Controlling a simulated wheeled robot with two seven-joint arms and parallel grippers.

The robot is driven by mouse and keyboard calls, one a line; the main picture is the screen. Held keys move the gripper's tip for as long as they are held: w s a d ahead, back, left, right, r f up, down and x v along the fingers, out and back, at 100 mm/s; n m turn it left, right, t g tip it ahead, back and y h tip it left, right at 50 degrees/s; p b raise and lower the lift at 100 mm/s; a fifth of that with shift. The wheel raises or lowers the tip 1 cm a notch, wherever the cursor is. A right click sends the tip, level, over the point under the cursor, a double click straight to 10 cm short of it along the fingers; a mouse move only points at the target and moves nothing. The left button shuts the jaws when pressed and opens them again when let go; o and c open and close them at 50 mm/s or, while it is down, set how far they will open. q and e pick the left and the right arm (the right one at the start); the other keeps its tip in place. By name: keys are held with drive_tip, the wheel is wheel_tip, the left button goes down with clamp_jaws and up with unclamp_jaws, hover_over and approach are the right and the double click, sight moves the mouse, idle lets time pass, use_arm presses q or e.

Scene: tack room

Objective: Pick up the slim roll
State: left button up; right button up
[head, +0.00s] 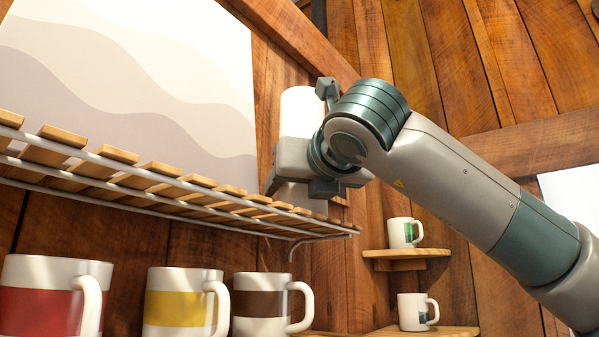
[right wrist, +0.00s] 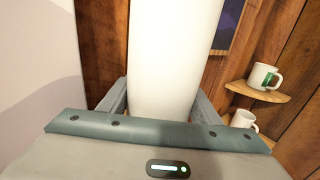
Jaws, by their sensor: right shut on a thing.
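The slim roll (head: 301,112) is a plain white upright cylinder near the right end of the slatted shelf in the head view. It also fills the middle of the right wrist view (right wrist: 175,60). My right gripper (right wrist: 165,98) is shut on the roll, with one finger on each side of it. In the head view my right gripper (head: 292,170) hides the middle of the roll. The roll's lower end is partly hidden by the gripper and the shelf, so I cannot tell whether it touches the slats. My left gripper is not in view.
The slatted shelf (head: 150,190) runs from the left. Below it stand a red-banded mug (head: 45,300), a yellow-banded mug (head: 180,305) and a brown-banded mug (head: 262,305). Small corner shelves (head: 405,254) hold two white mugs (head: 402,232). A pale wavy panel (head: 130,80) hangs behind.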

drive_tip(key=shift+r, duration=0.2)
drive_tip(key=shift+r+b, duration=0.7)
drive_tip(key=shift+r, duration=0.15)
drive_tip(key=s+d+r+b, duration=0.4)
drive_tip(key=d+r, duration=0.5)
drive_tip(key=d, duration=0.2)
